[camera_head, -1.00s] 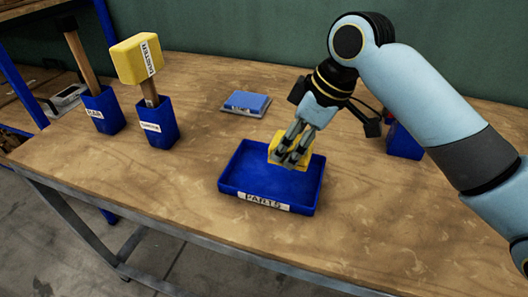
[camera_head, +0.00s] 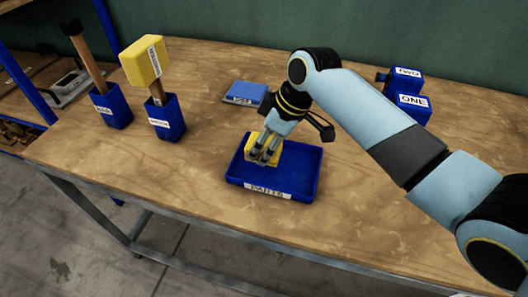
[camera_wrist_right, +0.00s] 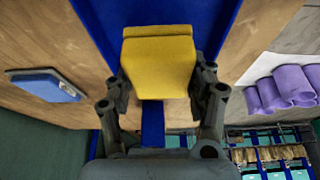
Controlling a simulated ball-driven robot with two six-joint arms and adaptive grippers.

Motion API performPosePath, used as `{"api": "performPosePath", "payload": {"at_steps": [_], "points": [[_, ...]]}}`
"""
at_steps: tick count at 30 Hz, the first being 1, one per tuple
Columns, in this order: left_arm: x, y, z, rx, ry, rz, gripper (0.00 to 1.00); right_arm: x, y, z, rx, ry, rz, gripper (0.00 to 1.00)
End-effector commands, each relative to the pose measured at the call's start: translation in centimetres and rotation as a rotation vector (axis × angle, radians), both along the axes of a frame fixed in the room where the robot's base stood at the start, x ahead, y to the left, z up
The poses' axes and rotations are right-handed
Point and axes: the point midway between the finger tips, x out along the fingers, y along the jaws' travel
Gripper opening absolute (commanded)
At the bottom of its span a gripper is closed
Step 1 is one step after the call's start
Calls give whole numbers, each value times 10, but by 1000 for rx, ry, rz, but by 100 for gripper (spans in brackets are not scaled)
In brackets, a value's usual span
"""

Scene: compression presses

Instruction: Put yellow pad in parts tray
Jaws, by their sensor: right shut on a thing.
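The yellow pad (camera_head: 270,152) is in my right gripper (camera_head: 264,158), which is shut on it. The pad is at the back half of the blue parts tray (camera_head: 300,187), inside its outline in the head view; I cannot tell whether it touches the tray floor. In the right wrist view the pad (camera_wrist_right: 158,65) sits between the two fingers (camera_wrist_right: 160,95), with the blue tray (camera_wrist_right: 215,28) around and behind it. The front of the tray carries a label reading PARTS. My left gripper is not in view.
A blue pad on a grey plate (camera_head: 246,94) lies behind the tray. Two blue holders (camera_head: 166,122) (camera_head: 113,110) stand at left, one with a yellow-headed mallet (camera_head: 140,60). Blue boxes labelled ONE (camera_head: 412,108) and TWO (camera_head: 405,84) stand at right. Bare wood lies left of the tray.

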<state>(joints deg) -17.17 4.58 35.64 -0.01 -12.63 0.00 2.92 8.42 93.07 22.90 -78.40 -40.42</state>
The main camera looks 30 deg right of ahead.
Motion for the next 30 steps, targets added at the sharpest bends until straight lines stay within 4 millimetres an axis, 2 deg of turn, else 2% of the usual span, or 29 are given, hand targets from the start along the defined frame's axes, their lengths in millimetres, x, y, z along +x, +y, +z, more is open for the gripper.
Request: {"api": "performPosePath", "payload": {"at_steps": [8, 19, 20, 25, 30], "points": [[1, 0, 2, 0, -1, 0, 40, -1, 1, -37, 1, 3, -1, 20], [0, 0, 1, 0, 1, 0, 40, 0, 0, -42, 0, 1, -1, 20], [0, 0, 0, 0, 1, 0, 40, 0, 0, -42, 0, 1, -1, 56], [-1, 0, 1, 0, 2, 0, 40, 0, 0, -42, 0, 1, -1, 79], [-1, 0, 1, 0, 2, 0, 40, 0, 0, -42, 0, 1, -1, 79]]}}
